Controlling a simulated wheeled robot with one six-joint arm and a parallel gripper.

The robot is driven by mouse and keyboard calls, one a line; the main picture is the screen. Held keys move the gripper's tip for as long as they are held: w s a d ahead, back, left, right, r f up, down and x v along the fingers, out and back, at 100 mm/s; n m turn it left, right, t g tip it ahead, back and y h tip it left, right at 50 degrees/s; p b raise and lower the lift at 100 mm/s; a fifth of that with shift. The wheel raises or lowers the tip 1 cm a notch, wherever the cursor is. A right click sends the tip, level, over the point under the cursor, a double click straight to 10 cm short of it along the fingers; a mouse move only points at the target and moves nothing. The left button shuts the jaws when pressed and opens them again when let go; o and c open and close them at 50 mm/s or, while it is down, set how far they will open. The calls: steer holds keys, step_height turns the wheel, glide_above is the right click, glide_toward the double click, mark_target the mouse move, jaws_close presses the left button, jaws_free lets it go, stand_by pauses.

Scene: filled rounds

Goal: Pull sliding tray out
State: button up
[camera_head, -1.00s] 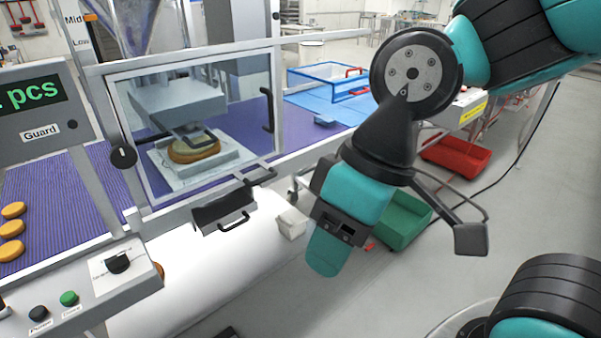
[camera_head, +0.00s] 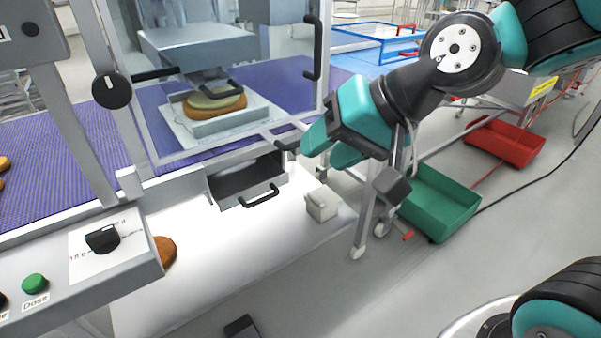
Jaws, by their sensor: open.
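A grey sliding tray (camera_head: 226,201) with a dark inside sits low at the front of the machine, below the clear guard. A black bar handle (camera_head: 260,197) is on its front. My gripper (camera_head: 322,150) is up and to the right of the tray, apart from its handle. Its teal fingers point down and left, spread and empty. The near finger overlaps the guard's lower right corner in the picture; I cannot tell whether they touch.
A clear guard with a black upright handle (camera_head: 313,48) covers a filled round (camera_head: 215,103). A white block (camera_head: 322,203) and a brown round (camera_head: 164,252) lie on the white surface below. A green bin (camera_head: 440,203) and a red bin (camera_head: 505,141) stand at the right.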

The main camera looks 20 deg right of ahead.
steer(key=w+d+f+m+t+h+b, duration=0.2)
steer(key=w+d+f+m+t+b, duration=0.9)
steer(key=b, duration=0.6)
steer(key=w+a+f+p, duration=0.2)
steer(key=w+p, duration=0.2)
steer(key=w, duration=0.1)
steer(key=w+a+f+m+g+p, duration=0.1)
steer(key=w+a+p, duration=0.1)
steer(key=w+p, duration=0.3)
steer(key=w+a+f+m+p, duration=0.1)
steer(key=w+a+f+p, duration=0.1)
steer(key=w+p, duration=0.3)
steer(key=shift+w+f+g, duration=0.15)
steer(key=shift+w+g, duration=0.05)
steer(key=shift+w, duration=0.3)
steer(key=shift+w+f+g, duration=0.15)
steer(key=shift+w+g, duration=0.05)
steer(key=shift+w, duration=0.3)
steer(key=shift+c, duration=0.3)
jaws_close()
